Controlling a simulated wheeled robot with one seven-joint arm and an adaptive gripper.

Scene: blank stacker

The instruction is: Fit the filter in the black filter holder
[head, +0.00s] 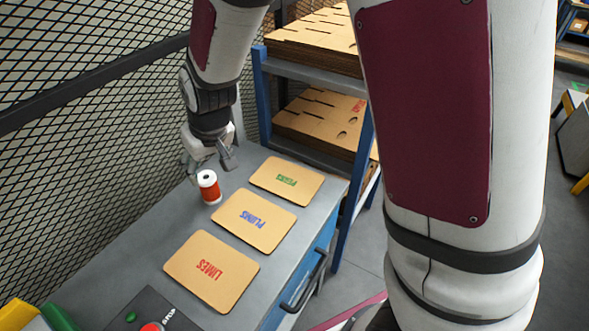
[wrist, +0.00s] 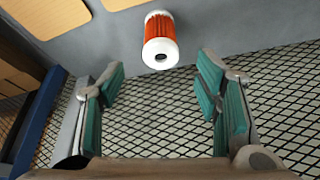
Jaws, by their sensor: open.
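The filter (head: 209,187) is a small orange-red cylinder with white ends, standing upright on the grey bench top. It also shows in the wrist view (wrist: 160,40), ahead of the fingers and centred between them. My gripper (head: 209,164) is just behind and above the filter in the head view. In the wrist view my gripper (wrist: 163,88) is open, with green-padded fingers apart and nothing between them. The filter appears apart from both fingers. I cannot make out the black filter holder in either view.
A mesh fence (head: 85,150) runs along the left. A dark panel with green and red buttons (head: 150,312) is at the front. A shelf of cardboard blanks (head: 318,130) stands behind.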

